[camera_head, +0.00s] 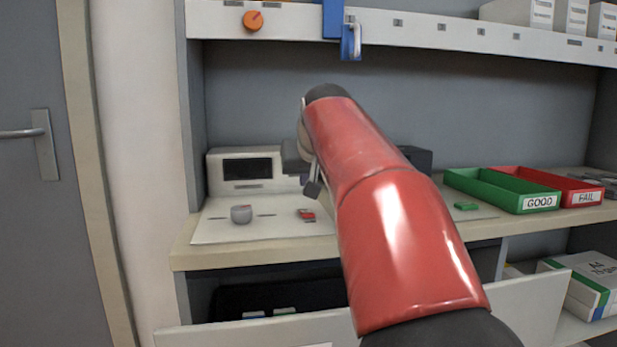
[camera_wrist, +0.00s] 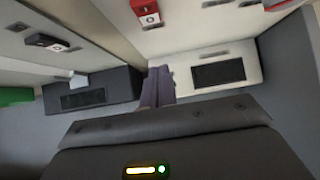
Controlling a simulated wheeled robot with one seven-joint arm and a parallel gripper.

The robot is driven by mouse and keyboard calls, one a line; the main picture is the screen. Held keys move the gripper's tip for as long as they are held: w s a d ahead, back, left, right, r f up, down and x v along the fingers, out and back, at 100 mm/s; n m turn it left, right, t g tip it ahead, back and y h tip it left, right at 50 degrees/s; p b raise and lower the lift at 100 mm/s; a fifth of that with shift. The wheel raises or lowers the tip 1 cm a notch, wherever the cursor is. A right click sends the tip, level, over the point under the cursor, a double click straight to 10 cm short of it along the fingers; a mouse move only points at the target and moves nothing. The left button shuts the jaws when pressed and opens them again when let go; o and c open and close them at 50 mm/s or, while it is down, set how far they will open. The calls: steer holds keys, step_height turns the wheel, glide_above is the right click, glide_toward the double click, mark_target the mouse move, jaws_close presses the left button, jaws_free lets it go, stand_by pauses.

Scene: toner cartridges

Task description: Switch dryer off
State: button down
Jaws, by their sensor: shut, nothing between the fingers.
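No readable label tells me which unit is the dryer. A white unit with a dark screen (camera_head: 248,168) stands at the left of the bench; it also shows in the wrist view (camera_wrist: 218,74). On its base are a grey knob (camera_head: 241,214) and a red switch (camera_head: 306,213). In the wrist view a red and white switch marked O (camera_wrist: 146,13) is at the top. My gripper (camera_wrist: 157,84) is shut and empty, apart from the switches. My arm hides part of the bench in the head view.
A green GOOD tray (camera_head: 538,203) and a red FAIL tray (camera_head: 584,197) stand at the right. An open drawer (camera_head: 540,308) juts out below the bench. The shelf above carries an orange knob (camera_head: 253,20) and a blue hook (camera_head: 351,42).

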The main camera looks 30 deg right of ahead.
steer(key=w+r+v, duration=0.1)
steer(key=v, duration=0.8)
steer(key=shift+s+r+p, duration=0.2)
steer(key=shift+r+p, duration=0.1)
steer(key=shift+r, duration=0.1)
steer(key=shift+d, duration=0.1)
